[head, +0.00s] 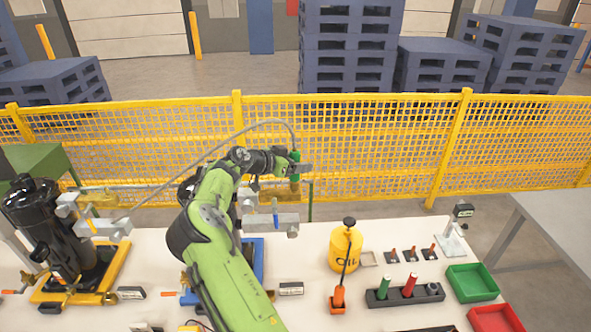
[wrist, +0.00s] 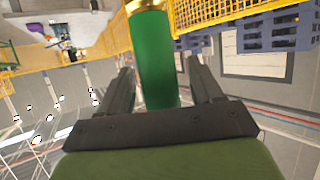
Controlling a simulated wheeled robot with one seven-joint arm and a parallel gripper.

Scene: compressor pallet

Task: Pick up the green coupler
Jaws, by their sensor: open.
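The green coupler (wrist: 156,60) stands as a green cylinder with a brass-coloured end between the two fingers of my gripper (wrist: 160,72) in the wrist view. The fingers are open, with a visible gap on each side of it. In the head view the green coupler (head: 295,158) shows at the end of my arm, above the table, where a thin grey hose curves down to it. My gripper (head: 300,168) is at the coupler there. Its lower end is partly hidden in the wrist view.
A black compressor (head: 40,225) stands at the left. The table holds a yellow oil can (head: 345,250), a dark holder with green and red pieces (head: 405,295), a green bin (head: 472,283) and a red bin (head: 495,318). A yellow mesh fence (head: 380,150) runs behind.

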